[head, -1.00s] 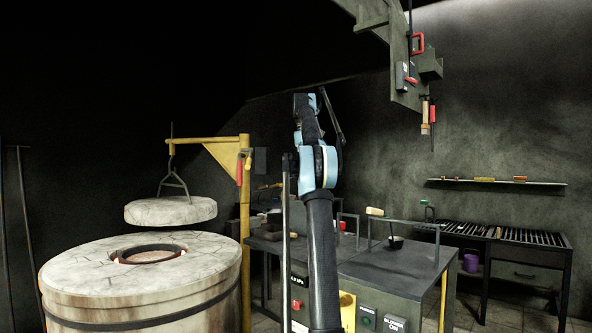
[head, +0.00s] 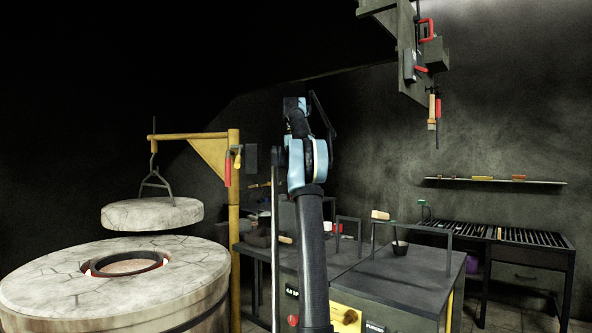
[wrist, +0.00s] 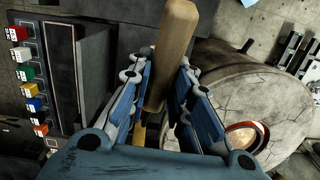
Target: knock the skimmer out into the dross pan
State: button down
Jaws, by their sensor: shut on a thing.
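My gripper (wrist: 158,80) is shut on a wooden handle (wrist: 176,38) in the wrist view, which I take to be the skimmer's. Its far end is hidden there. The gripper itself is hard to make out behind my raised arm. I cannot pick out the dross pan for certain in either view.
The round furnace (head: 110,290) is at lower left, its opening (head: 122,263) uncovered. Its lid (head: 153,214) hangs above from a yellow hoist (head: 233,210).

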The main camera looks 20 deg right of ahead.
jog(key=shift+f, duration=0.75)
jog(key=shift+s+a+f, duration=0.15)
jog(key=shift+a+f, duration=0.05)
jog(key=shift+a, duration=0.1)
jog(key=s+a+f+t+h, duration=0.7)
jog(key=s+a+f+h, duration=0.3)
jog(key=a, duration=0.5)
jog(key=shift+s+f+n+t+h, duration=0.35)
jog(key=shift+s+f, duration=0.3)
jog(key=shift+f, duration=0.4)
